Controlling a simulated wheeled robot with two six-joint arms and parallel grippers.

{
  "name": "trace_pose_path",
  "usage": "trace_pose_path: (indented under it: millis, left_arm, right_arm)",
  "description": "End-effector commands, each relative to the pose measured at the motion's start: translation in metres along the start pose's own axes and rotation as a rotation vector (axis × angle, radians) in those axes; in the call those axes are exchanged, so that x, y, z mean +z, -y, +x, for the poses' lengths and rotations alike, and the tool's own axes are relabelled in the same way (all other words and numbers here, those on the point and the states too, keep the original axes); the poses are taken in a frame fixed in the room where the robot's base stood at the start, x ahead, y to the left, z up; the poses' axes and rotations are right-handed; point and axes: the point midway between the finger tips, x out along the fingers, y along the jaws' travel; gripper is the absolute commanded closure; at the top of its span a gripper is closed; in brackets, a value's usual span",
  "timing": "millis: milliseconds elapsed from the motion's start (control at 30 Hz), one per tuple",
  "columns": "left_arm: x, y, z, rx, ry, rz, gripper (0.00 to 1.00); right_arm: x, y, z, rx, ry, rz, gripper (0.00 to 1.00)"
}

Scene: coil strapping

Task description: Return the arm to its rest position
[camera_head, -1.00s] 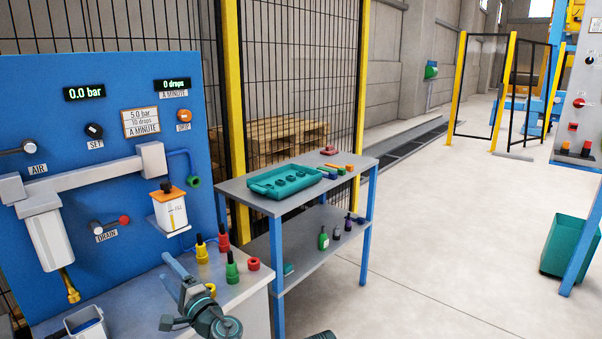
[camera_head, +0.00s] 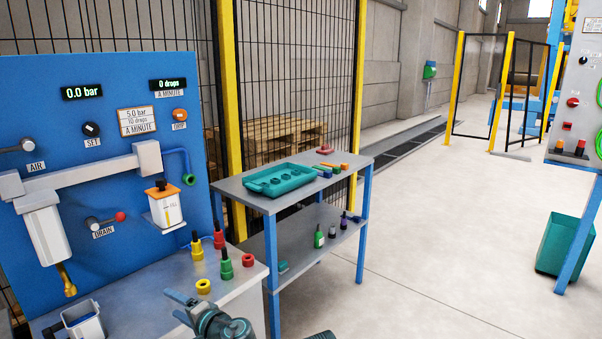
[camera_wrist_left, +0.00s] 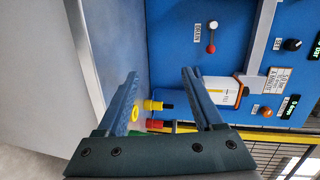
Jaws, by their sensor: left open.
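My left gripper (camera_head: 180,307) is low in the head view, in front of the grey bench top, with its arm at the bottom edge. In the left wrist view the two blue fingers (camera_wrist_left: 160,75) stand apart with nothing between them. The gripper is empty and clear of the blue panel (camera_head: 100,130). My right gripper is not in view.
Red, yellow and green bottles (camera_head: 226,265) and loose rings (camera_head: 204,286) stand on the bench near the gripper. A grey cart (camera_head: 345,170) holds a teal tray (camera_head: 283,180). A filter bowl (camera_head: 42,237) hangs at left. Open floor (camera_head: 450,250) lies to the right.

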Motion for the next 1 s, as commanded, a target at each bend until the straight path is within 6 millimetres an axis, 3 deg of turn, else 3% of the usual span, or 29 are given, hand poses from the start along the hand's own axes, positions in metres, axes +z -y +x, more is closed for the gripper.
trace_pose_path:
  millis: [167, 300, 400, 600, 800, 1000]
  left_arm:
    - [0.001, -0.061, -0.027, 0.263, 0.055, -0.104, 0.31]
    - [0.000, -0.127, -0.074, 0.568, 0.124, -0.172, 0.31]
    - [-0.001, -0.164, -0.114, 0.767, 0.167, -0.187, 0.31]
    - [-0.001, -0.207, -0.188, 1.073, 0.228, -0.170, 0.31]
    - [0.001, -0.224, -0.253, 1.311, 0.273, -0.123, 0.31]
    - [-0.001, -0.177, -0.257, 1.298, 0.271, -0.129, 0.31]
  right_arm:
    - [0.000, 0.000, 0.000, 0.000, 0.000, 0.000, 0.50]
    - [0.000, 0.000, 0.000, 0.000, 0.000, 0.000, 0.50]
    - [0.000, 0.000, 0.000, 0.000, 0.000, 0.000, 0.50]
    - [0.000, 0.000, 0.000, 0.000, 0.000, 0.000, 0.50]
    - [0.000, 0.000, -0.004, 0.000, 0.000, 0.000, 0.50]
    - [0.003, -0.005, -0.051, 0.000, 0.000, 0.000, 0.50]
